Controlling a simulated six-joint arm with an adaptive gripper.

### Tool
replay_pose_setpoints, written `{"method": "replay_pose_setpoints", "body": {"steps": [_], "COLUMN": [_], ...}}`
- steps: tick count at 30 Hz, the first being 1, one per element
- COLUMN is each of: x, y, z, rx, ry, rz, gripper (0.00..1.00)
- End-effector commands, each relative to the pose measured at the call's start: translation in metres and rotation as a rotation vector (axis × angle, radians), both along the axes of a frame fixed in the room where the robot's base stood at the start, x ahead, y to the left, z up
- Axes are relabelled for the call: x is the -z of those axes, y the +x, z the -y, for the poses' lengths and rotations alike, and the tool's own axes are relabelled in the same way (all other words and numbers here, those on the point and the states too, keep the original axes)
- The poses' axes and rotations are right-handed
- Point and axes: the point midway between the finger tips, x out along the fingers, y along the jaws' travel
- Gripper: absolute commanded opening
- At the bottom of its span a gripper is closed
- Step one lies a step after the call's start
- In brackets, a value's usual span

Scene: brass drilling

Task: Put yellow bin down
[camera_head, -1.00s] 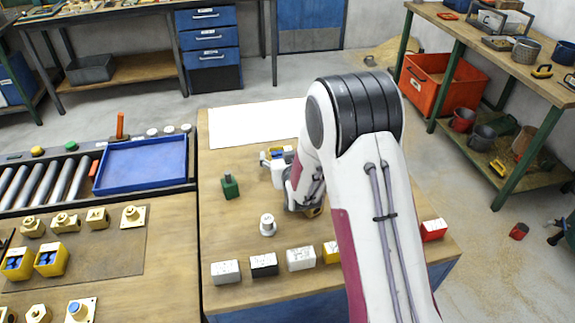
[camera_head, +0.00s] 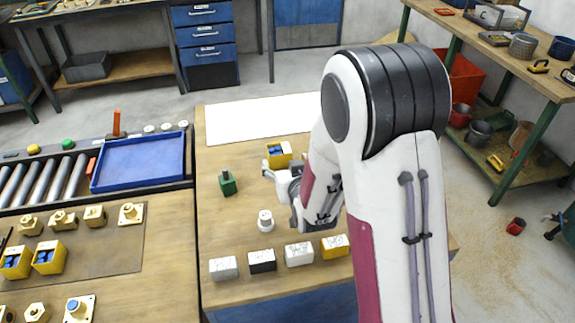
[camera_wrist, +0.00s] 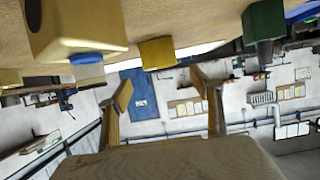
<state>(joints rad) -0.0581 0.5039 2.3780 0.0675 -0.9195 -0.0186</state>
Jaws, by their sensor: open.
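The yellow bin (camera_head: 279,155), with blue contents, stands upright on the wooden table near the white sheet in the head view. My gripper (camera_head: 281,170) is just on the near side of it, with its fingers apart. In the wrist view, which is upside down, my gripper (camera_wrist: 162,88) is open and nothing lies between its fingertips. A yellow block shape (camera_wrist: 157,53), likely this bin, is ahead of the fingers and apart from them. A larger pale yellow thing (camera_wrist: 75,30) with a blue part is close at the upper left; I cannot tell what it is.
A green block (camera_head: 228,183) and a white-topped round part (camera_head: 265,221) stand to the left. White (camera_head: 224,268), black (camera_head: 262,261) and yellow (camera_head: 335,246) boxes line the front edge. A blue tray (camera_head: 140,164) lies at left. The white sheet (camera_head: 255,120) is bare.

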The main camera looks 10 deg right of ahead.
Motion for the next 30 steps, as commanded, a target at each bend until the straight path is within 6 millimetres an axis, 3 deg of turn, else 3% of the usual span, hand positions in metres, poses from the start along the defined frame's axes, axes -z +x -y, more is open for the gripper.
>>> {"method": "replay_pose_setpoints", "body": {"steps": [7,30], "x": [-0.005,-0.010], "y": [-0.012,-0.014], "z": [0.000,0.000], "rx": [0.000,-0.001], "ry": [0.000,0.001], "rz": [-0.001,-0.007], "gripper": [0.65,0.65]}}
